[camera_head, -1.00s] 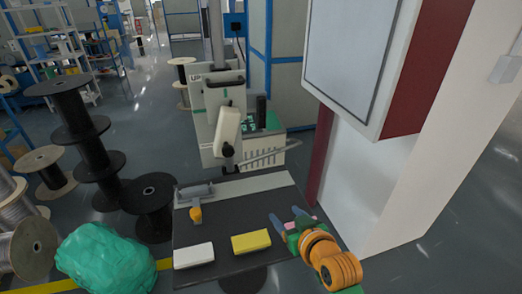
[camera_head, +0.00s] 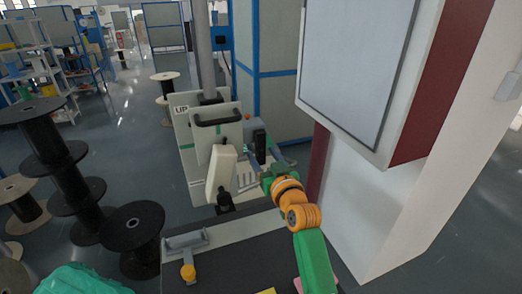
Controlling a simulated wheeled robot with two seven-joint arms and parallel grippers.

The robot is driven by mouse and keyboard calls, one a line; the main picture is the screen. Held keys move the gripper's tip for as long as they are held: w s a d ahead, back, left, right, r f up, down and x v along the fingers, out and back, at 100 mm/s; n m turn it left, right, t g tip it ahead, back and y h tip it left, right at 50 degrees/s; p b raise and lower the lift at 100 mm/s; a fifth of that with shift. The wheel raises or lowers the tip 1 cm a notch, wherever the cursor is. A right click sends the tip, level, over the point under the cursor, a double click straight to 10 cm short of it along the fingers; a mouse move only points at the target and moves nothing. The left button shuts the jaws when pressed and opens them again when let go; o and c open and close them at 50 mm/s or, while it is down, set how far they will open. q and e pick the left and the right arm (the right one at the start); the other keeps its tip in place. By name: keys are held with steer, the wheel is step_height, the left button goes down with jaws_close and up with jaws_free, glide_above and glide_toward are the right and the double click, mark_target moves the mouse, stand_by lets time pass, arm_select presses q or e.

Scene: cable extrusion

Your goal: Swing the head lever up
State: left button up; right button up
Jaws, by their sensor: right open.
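The extrusion machine (camera_head: 188,150) stands behind the dark table, with a sign reading "UP" at its upper left. Its front carries a black handle (camera_head: 218,118), a cream cover (camera_head: 220,173) and a black knob (camera_head: 224,202). An upright black grip (camera_head: 259,145) stands at its right side. My right gripper (camera_head: 267,158) is open beside the machine's right side, its fingers just below and around the black grip; whether they touch it I cannot tell. The grey lever bar at that side is largely hidden behind my gripper. My left gripper is out of view.
A white cabinet (camera_head: 360,190) with a grey panel (camera_head: 355,60) stands close on the right of my arm. The dark table (camera_head: 235,262) is in front, with a grey clamp and orange knob (camera_head: 188,271). Black spools (camera_head: 132,228) stand left.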

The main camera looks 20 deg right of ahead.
mark_target(262, 156)
steer(key=w, duration=0.3)
steer(key=shift+f, duration=0.4)
steer(key=shift+s+r, duration=0.1)
steer(key=shift+s, duration=0.15)
steer(key=shift+s+r, duration=0.1)
steer(key=shift+c, duration=1)
jaws_close()
